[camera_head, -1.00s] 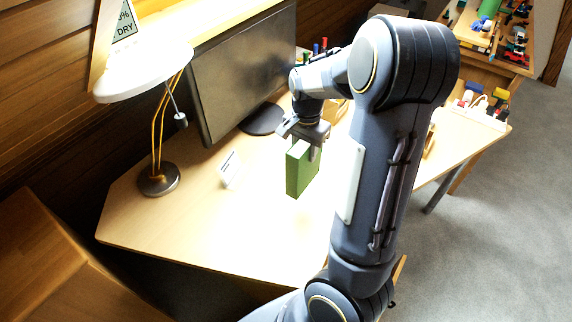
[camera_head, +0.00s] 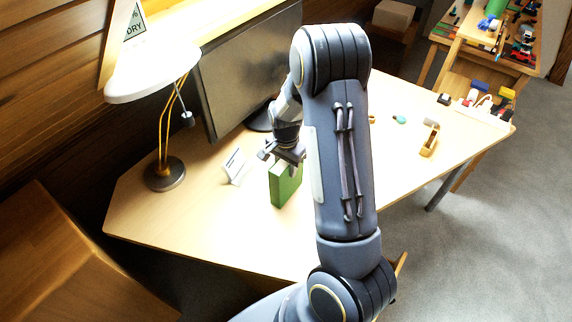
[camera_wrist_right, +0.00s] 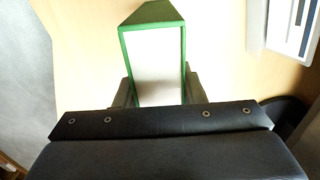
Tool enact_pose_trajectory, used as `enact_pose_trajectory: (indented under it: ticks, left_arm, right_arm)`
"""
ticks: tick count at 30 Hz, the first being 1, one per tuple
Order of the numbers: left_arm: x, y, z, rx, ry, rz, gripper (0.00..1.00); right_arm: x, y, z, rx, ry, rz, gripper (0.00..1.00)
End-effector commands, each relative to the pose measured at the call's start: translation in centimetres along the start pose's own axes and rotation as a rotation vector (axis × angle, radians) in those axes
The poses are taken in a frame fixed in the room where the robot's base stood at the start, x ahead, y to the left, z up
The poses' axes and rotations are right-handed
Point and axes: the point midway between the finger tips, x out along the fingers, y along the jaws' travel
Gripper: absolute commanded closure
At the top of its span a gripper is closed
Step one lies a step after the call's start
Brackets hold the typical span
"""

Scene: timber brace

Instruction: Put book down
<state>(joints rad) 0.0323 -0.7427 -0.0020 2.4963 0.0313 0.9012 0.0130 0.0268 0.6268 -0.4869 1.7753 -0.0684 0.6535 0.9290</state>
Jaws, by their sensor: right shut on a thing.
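A green book (camera_head: 285,184) is upright at the middle of the desk (camera_head: 230,235) in the head view. My right gripper (camera_head: 288,160) is shut on its top edge from above. In the right wrist view the book (camera_wrist_right: 155,55) shows its green cover edges and pale pages between my two fingers (camera_wrist_right: 158,92). The book's lower end is close to the desktop; I cannot tell whether it touches. My left gripper is not in view.
A lamp (camera_head: 165,172) and a monitor (camera_head: 250,70) stand behind and left of the book. A small white card (camera_head: 235,165) stands just left of it. A tape dispenser (camera_head: 429,142) and power strip (camera_head: 480,112) lie at right. The desk's front left is clear.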

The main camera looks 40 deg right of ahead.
Motion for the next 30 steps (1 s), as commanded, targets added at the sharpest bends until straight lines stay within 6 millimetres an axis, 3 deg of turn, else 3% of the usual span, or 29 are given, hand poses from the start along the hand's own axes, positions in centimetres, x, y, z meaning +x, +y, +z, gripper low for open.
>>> enact_pose_trajectory:
  ticks: [5,6,11,22,30]
  left_arm:
    - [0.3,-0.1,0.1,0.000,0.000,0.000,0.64]
    - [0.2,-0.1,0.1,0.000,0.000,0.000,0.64]
    - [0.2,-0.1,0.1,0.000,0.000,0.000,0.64]
    - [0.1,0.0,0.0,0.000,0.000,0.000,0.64]
    - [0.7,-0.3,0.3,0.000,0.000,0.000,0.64]
  right_arm:
    - [0.3,0.0,0.0,0.000,0.001,-0.001,1.00]
    - [0.3,0.0,0.0,0.000,0.000,0.000,0.61]
    - [0.2,0.0,0.0,0.000,0.000,0.000,0.42]
    - [-0.5,-0.1,0.0,-0.001,0.001,-0.002,0.42]
    - [-5.6,-0.1,0.0,-0.001,0.002,-0.007,0.42]
